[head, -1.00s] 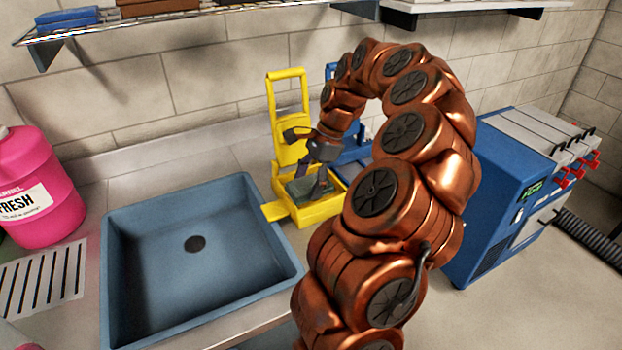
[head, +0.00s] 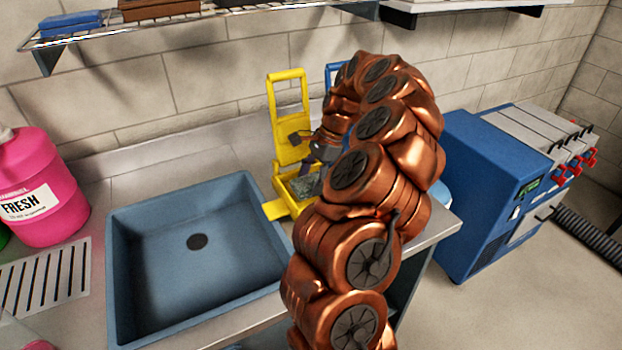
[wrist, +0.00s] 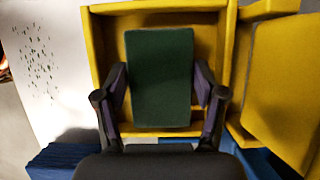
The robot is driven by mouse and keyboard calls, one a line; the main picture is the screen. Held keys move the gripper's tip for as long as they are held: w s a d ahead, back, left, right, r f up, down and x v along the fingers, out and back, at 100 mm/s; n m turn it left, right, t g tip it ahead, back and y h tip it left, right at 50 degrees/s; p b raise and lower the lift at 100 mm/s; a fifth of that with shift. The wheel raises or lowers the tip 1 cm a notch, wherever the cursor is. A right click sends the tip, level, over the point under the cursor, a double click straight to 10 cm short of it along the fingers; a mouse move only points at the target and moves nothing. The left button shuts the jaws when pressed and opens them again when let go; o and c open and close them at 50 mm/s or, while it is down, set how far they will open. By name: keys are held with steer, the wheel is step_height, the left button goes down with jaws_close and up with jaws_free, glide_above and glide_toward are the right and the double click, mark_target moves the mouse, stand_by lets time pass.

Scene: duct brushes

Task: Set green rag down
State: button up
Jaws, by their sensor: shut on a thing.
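A dark green rag (wrist: 160,75), a flat folded rectangle, lies between the two fingers of my gripper (wrist: 160,88) in the wrist view. My gripper is shut on it by its left and right edges. The rag is over or inside the yellow wringer tray (wrist: 180,18); I cannot tell if it touches the tray's floor. In the head view the rag (head: 304,187) shows grey-green within the yellow tray (head: 274,209), and my gripper (head: 312,165) is partly hidden by my arm.
A yellow upright frame (head: 285,90) rises behind the tray, with a blue one (head: 330,72) beside it. A blue sink (head: 140,270) is at left, with a pink jug (head: 40,185) beyond. A blue machine (head: 475,160) stands right. A shelf (head: 200,24) hangs above.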

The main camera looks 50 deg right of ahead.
steer(key=shift+f, duration=0.35)
steer(key=shift+f, duration=0.1)
steer(key=o, duration=1)
steer(key=shift+b+v, duration=1.2)
steer(key=shift+v, duration=4.95)
